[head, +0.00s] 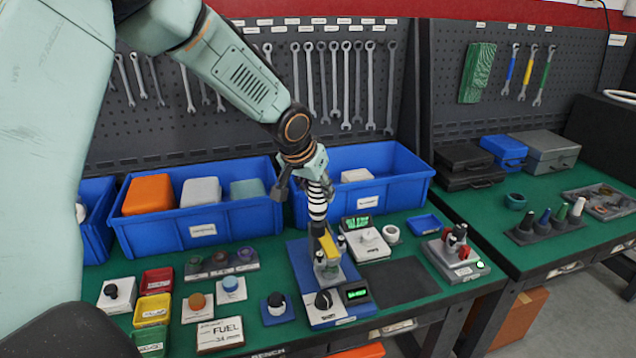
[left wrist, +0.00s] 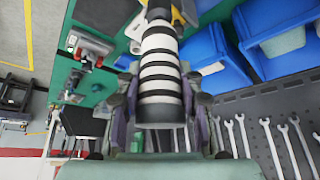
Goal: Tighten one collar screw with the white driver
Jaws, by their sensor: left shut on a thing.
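My left gripper (head: 312,182) is shut on the white driver (head: 318,208), a handle with black stripes, held upright. The driver fills the top middle of the left wrist view (left wrist: 160,75), between the two fingers. Its lower end is over the test fixture (head: 322,262), which has a blue base and yellow and grey parts. A yellow part also shows at the top of the left wrist view, behind the driver. The driver's tip and the collar screws are too small or hidden; I cannot tell whether they touch. My right gripper is not in view.
Blue bins (head: 203,232) stand behind the fixture, below a pegboard of wrenches. Knobs, small trays and a FUEL box (head: 220,334) crowd the left. A dark mat (head: 400,283) lies bare to the right, beside a small red-handled fixture (head: 456,256).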

